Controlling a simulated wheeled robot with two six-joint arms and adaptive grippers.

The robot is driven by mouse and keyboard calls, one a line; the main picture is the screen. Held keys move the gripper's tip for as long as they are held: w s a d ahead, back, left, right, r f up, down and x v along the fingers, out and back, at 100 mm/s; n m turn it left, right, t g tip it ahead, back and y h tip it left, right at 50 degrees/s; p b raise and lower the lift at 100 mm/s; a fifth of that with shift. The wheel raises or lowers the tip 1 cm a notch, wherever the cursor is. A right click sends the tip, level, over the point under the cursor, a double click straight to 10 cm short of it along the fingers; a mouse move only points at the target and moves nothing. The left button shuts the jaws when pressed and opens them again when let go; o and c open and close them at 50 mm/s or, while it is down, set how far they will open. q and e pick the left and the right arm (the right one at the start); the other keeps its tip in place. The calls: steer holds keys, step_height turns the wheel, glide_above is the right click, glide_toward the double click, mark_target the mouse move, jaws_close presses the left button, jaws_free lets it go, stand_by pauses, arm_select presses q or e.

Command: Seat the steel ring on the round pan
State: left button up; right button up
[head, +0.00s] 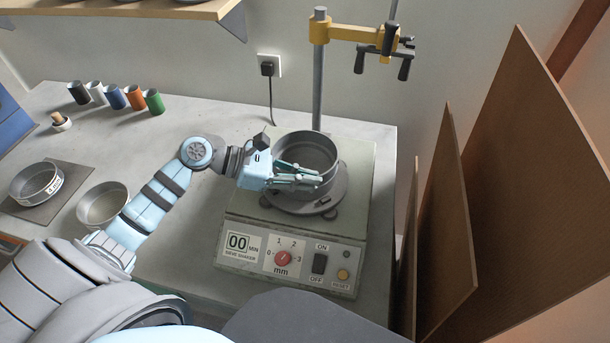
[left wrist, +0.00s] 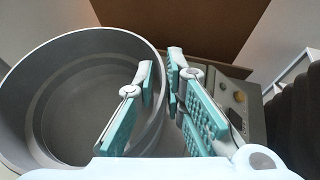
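The steel ring (head: 318,150) is a grey open cylinder on the shaker at the back centre. Under it is a dark grey round pan (head: 335,206) on the shaker's top; whether the ring's lower edge touches it is hard to tell. My left gripper (head: 312,178) is at the ring's near wall, its teal-padded fingers pinched across it. In the left wrist view the ring (left wrist: 75,55) fills the left side, and the gripper (left wrist: 160,82) has one finger inside the wall and one outside. My right gripper is in neither view.
The sieve shaker (head: 243,205) has a knob and switches in front. A post with a yellow clamp arm (head: 345,33) rises behind it. Brown boards (head: 450,230) stand at the right. Sieves (head: 36,183), a bowl (head: 103,205) and several coloured cups (head: 115,97) are at left.

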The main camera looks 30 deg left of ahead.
arm_select(q)
steer(key=shift+o, duration=1.1)
steer(key=v, duration=0.7)
steer(key=shift+s+a, duration=0.15)
steer(key=shift+a, duration=0.1)
steer(key=shift+d, duration=0.1)
